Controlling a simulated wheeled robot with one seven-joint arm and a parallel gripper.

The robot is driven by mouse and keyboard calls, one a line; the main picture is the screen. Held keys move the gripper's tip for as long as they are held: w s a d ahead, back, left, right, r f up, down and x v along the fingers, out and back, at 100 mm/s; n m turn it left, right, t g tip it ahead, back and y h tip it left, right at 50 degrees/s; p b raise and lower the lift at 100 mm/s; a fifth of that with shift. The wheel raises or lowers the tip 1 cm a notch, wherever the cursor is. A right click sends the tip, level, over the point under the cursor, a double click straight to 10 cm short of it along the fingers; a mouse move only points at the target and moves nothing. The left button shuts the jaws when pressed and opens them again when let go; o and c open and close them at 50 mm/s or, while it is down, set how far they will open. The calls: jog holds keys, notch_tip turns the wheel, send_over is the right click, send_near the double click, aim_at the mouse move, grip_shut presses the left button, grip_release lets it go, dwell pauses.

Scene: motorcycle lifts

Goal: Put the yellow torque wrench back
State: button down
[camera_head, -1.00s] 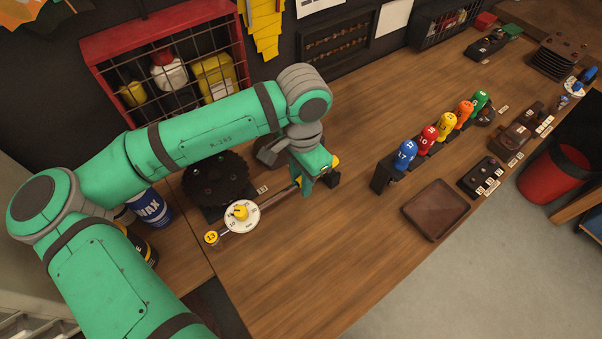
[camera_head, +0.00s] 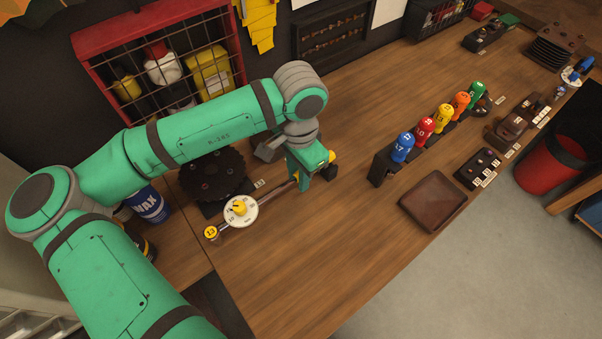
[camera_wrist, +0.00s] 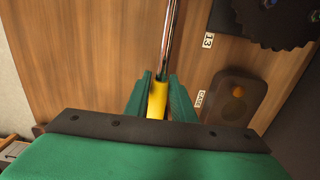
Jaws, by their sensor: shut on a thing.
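The yellow torque wrench has a white round dial with a yellow knob (camera_head: 240,208), a yellow end cap marked 13 (camera_head: 211,232) and a thin metal shaft. It lies slanting just above or on the wooden bench; I cannot tell whether it touches. My gripper (camera_head: 304,184) is shut on the yellow handle. In the wrist view the handle (camera_wrist: 157,100) sits between the green fingers of my gripper (camera_wrist: 160,98), and the shaft runs up out of the picture. The wrench's dial end is outside the wrist view.
A dark toothed disc (camera_head: 212,175) stands behind the wrench. A black rack (camera_head: 382,168) holds several coloured numbered knobs, one yellow. An empty brown tray (camera_head: 433,201) lies in front of it. A brown case (camera_wrist: 236,97) is near my gripper. The front middle bench is clear.

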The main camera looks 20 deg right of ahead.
jog(key=shift+s+r, duration=0.1)
jog(key=shift+f, duration=0.45)
dwell(0.7)
jog(key=c, duration=1.7)
grip_release()
jog(key=shift+w, duration=0.2)
jog(key=shift+o, duration=1.3)
jog(key=shift+s+d, duration=0.1)
jog(key=shift+d, duration=0.1)
jog(key=shift+a, duration=0.1)
